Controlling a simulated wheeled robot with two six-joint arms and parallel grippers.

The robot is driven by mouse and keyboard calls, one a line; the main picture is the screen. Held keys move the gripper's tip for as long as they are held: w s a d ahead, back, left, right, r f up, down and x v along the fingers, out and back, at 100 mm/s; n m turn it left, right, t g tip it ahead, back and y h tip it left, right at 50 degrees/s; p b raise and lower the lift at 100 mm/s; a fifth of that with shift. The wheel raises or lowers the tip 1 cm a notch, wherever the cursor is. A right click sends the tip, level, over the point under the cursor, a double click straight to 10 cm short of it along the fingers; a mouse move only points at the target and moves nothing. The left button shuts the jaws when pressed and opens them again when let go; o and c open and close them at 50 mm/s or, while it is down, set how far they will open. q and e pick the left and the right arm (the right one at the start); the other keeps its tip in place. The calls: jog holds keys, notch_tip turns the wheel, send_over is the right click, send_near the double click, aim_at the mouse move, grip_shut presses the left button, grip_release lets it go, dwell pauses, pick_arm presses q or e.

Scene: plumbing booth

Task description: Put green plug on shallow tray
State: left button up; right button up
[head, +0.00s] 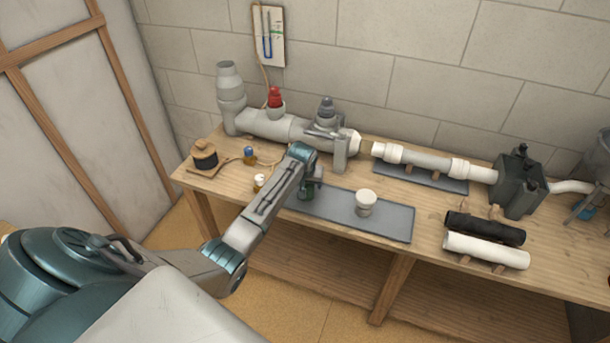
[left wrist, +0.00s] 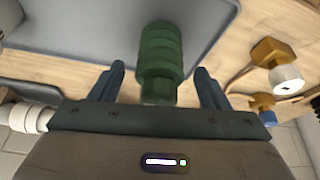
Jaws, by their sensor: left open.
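The green plug (left wrist: 160,55) is a ribbed dark green cylinder between the two spread fingers of my left gripper (left wrist: 158,88) in the left wrist view. Gaps show on both sides of it, so the open fingers are around it without gripping. In the head view the plug (head: 306,192) shows partly below my left gripper (head: 309,182), at the left end of the shallow grey tray (head: 395,222). The tray (left wrist: 90,30) also spreads behind the plug in the left wrist view. The plug appears to stand on it, but its contact is hidden. My right gripper is out of view.
A white cap (head: 366,202) stands mid-tray. A white-topped fitting (head: 260,182) and a blue-topped one (head: 249,155) lie left of the tray. Grey pipework (head: 275,128) with a red plug (head: 275,98) runs behind. Black (head: 485,229) and white (head: 487,250) pipes lie right.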

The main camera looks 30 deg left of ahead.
pick_arm(q)
jog(key=b+v, duration=0.1)
jog(key=v, duration=0.9)
jog(key=shift+s+r, duration=0.2)
jog(key=shift+r, duration=0.15)
jog(key=shift+d, duration=0.15)
jog(key=s+d+f+m+t, duration=0.35)
jog(key=d+t, duration=0.25)
jog(key=d, duration=0.2)
jog(key=s+f+g, duration=0.1)
jog(key=s+f, duration=0.5)
jog(key=f, duration=0.5)
jog(key=s+f+g, duration=0.2)
jog(key=s+f, duration=0.3)
jog(key=f, duration=0.6)
jog(key=s+f+g, duration=0.1)
jog(key=s+f, duration=0.5)
jog(key=f, duration=0.5)
jog(key=s+f+g, duration=0.1)
jog(key=s+f, duration=0.5)
jog(key=s, duration=0.6)
jog(key=s+d+f+m+g, duration=0.1)
jog(key=s+f, duration=0.5)
jog(key=s, duration=0.6)
jog(key=s+f+m+g+h, duration=0.1)
jog(key=s+f, duration=0.5)
jog(key=s, duration=0.6)
jog(key=shift+d+f+g, duration=0.25)
jog(key=shift+d+g, duration=0.1)
jog(key=shift+g, duration=0.55)
